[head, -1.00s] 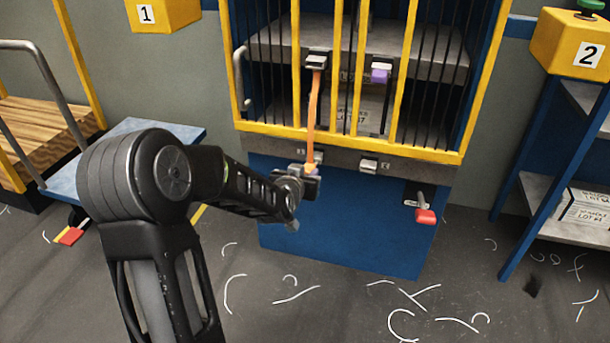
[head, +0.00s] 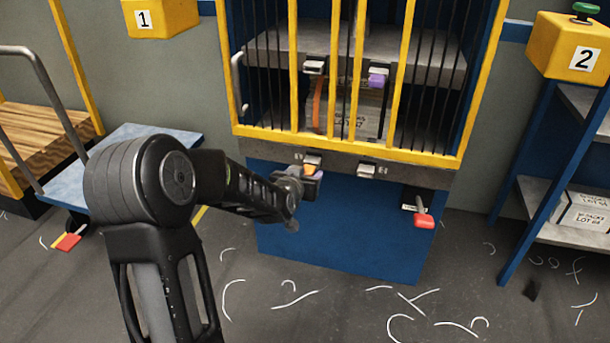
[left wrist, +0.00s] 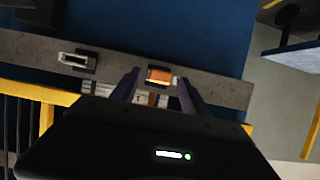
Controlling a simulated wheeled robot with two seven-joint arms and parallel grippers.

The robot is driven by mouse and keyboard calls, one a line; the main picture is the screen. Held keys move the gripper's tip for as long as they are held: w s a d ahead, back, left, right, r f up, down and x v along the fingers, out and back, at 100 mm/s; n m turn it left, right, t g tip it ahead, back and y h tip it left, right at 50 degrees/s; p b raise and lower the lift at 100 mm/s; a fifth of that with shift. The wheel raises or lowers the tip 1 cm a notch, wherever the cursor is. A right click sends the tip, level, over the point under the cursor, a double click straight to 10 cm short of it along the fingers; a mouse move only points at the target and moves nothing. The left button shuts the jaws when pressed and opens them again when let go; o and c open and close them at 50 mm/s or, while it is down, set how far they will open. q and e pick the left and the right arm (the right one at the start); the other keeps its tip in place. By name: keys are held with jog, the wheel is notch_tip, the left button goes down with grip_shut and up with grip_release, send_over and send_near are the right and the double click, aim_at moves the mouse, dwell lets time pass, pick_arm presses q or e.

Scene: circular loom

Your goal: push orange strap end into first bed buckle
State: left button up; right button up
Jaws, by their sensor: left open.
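The orange strap (head: 317,104) hangs from the left upper buckle (head: 314,67), behind the yellow bars. An orange piece (head: 309,169) also shows at the left buckle (head: 312,160) on the grey bed edge. In the left wrist view the orange piece (left wrist: 160,77) sits in that buckle's dark frame, between my fingertips. My left gripper (head: 306,178) is open, right in front of this buckle; its fingers (left wrist: 160,82) stand on both sides. Whether the orange end is fully seated I cannot tell. My right gripper is not in view.
A second bed buckle (head: 366,170) lies to the right, empty. A purple piece (head: 378,80) is at the right upper buckle. A red-tipped lever (head: 423,220) sticks out lower right. Yellow bars (head: 350,70) stand just above the bed edge (head: 420,174). The floor in front is clear except for thread scraps.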

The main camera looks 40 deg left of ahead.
pick_arm(q)
jog(key=p+v, duration=0.2)
jog(key=v, duration=0.5)
jog(key=shift+s, duration=0.35)
